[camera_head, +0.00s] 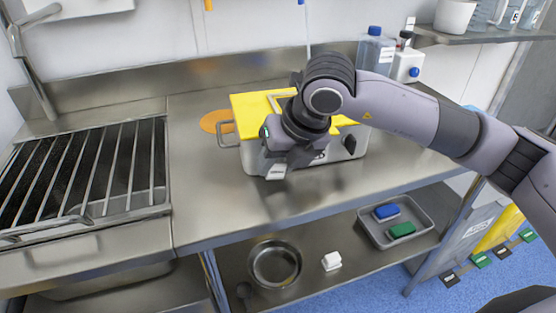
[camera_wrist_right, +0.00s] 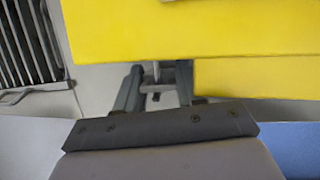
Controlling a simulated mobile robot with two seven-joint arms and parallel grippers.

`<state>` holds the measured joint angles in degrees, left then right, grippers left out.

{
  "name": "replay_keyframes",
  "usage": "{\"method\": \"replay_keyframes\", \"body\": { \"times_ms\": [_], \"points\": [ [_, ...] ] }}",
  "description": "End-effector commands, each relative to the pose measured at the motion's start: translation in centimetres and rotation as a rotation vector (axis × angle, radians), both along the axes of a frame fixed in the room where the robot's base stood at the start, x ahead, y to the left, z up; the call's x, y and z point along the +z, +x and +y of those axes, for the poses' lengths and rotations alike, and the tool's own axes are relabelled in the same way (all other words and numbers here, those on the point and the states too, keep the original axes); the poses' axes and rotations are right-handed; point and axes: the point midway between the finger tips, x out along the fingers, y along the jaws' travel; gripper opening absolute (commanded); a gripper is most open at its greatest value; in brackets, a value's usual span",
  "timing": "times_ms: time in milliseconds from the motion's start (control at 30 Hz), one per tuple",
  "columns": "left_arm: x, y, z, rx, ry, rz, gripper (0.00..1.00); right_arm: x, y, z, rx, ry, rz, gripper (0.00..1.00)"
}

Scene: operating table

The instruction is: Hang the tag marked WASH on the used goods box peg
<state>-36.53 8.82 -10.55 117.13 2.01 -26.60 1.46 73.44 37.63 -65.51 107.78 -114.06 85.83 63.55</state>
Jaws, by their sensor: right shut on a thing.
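The steel box with a yellow lid (camera_head: 250,107) stands on the steel counter; I take it for the used goods box. Its yellow lid (camera_wrist_right: 190,30) fills the top of the right wrist view. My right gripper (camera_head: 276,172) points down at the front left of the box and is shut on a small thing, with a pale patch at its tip. In the right wrist view the fingers (camera_wrist_right: 157,92) have a small grey piece between them, just below the lid edge. I cannot read WASH or make out the peg. My left gripper is not in view.
A barred sink rack (camera_head: 85,170) is at the left. Bottles (camera_head: 375,50) stand behind the box. The lower shelf holds a round bowl (camera_head: 274,264), a white block (camera_head: 331,261) and a grey tray (camera_head: 418,233). The counter front is clear.

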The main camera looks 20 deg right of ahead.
Motion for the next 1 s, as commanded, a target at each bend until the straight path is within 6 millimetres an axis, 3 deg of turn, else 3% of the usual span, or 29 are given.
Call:
{"method": "replay_keyframes", "body": {
  "times_ms": [33, 100, 467, 800, 1000],
  "points": [
    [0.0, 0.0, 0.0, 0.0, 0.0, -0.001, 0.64, 0.1, 0.1, -0.1, -0.002, 0.0, -0.004, 0.48],
    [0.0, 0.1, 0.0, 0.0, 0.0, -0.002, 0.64, 0.1, 0.1, -0.1, -0.002, 0.0, -0.004, 0.68],
    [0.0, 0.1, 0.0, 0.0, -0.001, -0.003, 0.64, 0.6, -0.1, -0.2, -0.003, 0.0, -0.004, 0.68],
    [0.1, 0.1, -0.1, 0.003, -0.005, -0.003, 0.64, 5.2, -2.1, -1.3, -0.002, 0.001, -0.005, 0.68],
    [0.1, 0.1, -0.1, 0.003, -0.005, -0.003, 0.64, 6.4, -2.8, -1.6, -0.001, -0.001, -0.002, 0.68]
  ]
}}
